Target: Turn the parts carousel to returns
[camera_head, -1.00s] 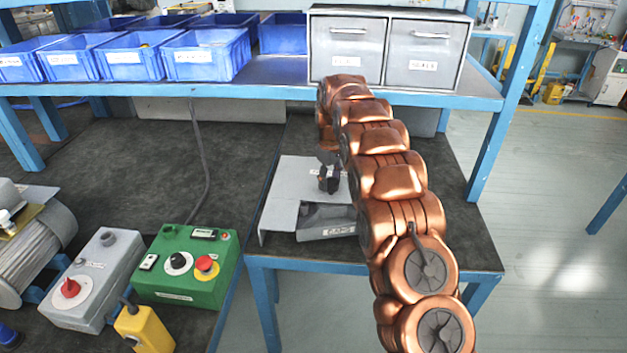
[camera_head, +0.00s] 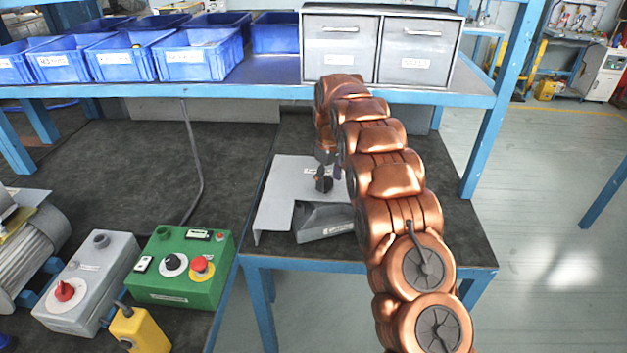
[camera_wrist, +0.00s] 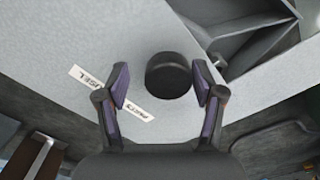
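The parts carousel (camera_head: 273,212) is a light grey housing on the dark bench, with a tray-like opening at its front right. In the wrist view its grey top (camera_wrist: 215,20) carries a white label, partly covered by a finger, reading "PARTS" and "USEL". A round black knob (camera_wrist: 168,76) stands on that top. My gripper (camera_wrist: 161,82) is open, with one purple-padded finger on each side of the knob. A gap shows on the left; the right finger is very close to the knob. In the head view my gripper (camera_head: 325,182) is over the carousel, partly hiding it.
A blue shelf (camera_head: 270,88) with blue bins (camera_head: 198,65) and grey drawers (camera_head: 340,52) stands above and behind the carousel. A green control box (camera_head: 180,290) with a red button, a grey switch box (camera_head: 85,285) and a yellow box (camera_head: 140,332) are at lower left.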

